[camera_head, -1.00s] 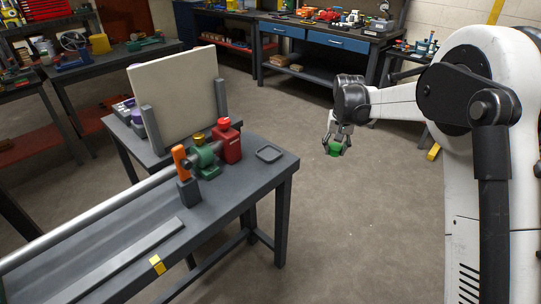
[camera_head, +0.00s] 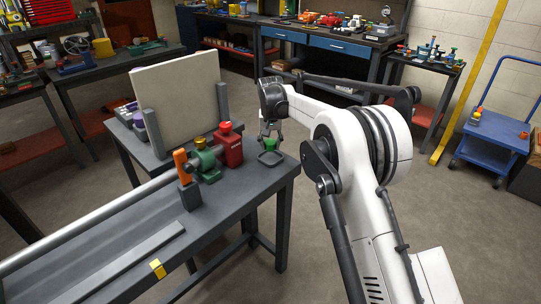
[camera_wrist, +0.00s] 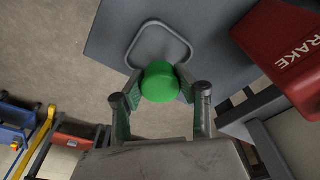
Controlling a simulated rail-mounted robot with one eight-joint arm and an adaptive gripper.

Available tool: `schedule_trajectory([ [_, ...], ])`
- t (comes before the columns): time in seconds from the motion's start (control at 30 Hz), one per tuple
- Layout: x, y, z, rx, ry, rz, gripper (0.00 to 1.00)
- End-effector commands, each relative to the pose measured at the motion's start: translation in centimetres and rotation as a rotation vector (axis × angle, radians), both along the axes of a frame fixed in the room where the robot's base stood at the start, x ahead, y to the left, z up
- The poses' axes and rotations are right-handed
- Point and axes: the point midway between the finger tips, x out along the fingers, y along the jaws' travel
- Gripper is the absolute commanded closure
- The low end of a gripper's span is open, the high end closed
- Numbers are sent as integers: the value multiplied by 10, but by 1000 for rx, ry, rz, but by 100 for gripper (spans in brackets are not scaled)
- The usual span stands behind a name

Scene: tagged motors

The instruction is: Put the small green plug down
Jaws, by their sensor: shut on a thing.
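The small green plug (camera_wrist: 160,83) is between the fingers of my gripper (camera_wrist: 160,98) in the wrist view. Its round top faces the camera. The plug (camera_head: 258,148) also shows in the head view, held by my gripper (camera_head: 270,140) above a shallow grey tray (camera_head: 271,164) at the right end of the grey bench (camera_head: 245,190). In the wrist view the tray's rounded rim (camera_wrist: 160,27) lies beyond the plug. The plug looks apart from the tray, though its exact height is hard to tell.
A red block (camera_head: 229,146) marked with "RAKE" letters in the wrist view (camera_wrist: 285,45) stands left of the tray. Green and orange parts (camera_head: 205,165) sit further left. A pale upright panel (camera_head: 177,100) stands behind. Open floor lies right of the bench.

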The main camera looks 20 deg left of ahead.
Motion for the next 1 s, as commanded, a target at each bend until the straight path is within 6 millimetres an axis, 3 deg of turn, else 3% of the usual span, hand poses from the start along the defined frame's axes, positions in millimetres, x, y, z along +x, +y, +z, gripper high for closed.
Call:
schedule_trajectory([
  [0.43, 0, 0, -43, 0, 0, 0, 88],
  [0.83, 0, -1, -49, 0, 0, 0, 88],
  [0.87, 0, -1, -48, 0, 0, 0, 67],
  [0.9, 0, -1, -48, 0, 0, 0, 62],
  [1.0, 0, -1, -47, 0, 0, 0, 61],
])
